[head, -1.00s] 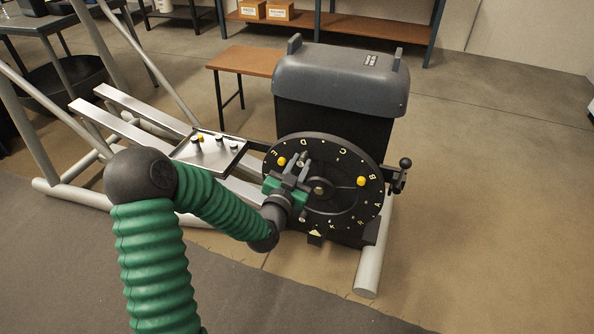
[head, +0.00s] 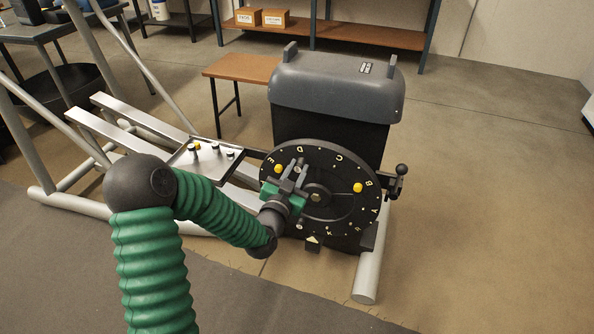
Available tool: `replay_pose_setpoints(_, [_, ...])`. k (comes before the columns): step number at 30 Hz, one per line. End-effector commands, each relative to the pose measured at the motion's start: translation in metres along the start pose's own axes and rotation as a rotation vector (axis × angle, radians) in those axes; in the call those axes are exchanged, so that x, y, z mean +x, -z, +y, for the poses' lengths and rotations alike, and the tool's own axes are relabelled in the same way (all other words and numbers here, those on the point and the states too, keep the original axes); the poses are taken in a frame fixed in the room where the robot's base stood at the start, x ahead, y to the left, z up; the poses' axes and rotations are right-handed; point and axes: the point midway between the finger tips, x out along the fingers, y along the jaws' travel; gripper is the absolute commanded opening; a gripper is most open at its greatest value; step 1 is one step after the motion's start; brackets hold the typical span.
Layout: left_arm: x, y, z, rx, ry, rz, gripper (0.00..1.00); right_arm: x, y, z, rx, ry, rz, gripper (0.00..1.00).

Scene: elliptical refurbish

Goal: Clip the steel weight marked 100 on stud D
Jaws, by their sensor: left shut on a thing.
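The black lettered disc (head: 345,221) stands upright on the front of the machine. The letter D shows near its upper left rim, between E and C. My left gripper (head: 297,174) is at the disc's left half, below the D, and is shut on a small steel-grey weight (head: 299,164). Its marking cannot be read, and the gripper partly hides it. I cannot tell whether it touches the stud at D. Yellow pieces sit on the disc near E (head: 278,169) and near B (head: 357,188). My right gripper is not in view.
A tray (head: 208,168) left of the disc holds a yellow-topped piece and several small dark or steel pieces. The grey-hooded housing (head: 337,90) rises behind the disc. A black-knobbed lever (head: 401,171) is at its right. The floor at right is clear.

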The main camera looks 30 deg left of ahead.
Motion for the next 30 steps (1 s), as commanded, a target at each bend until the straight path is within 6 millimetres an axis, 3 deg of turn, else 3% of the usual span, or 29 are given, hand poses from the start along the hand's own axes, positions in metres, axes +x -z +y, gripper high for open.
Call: replay_pose_setpoints(30, [0.0058,0.0002,-0.0002,0.001,0.000,0.001,0.00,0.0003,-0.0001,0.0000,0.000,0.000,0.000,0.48])
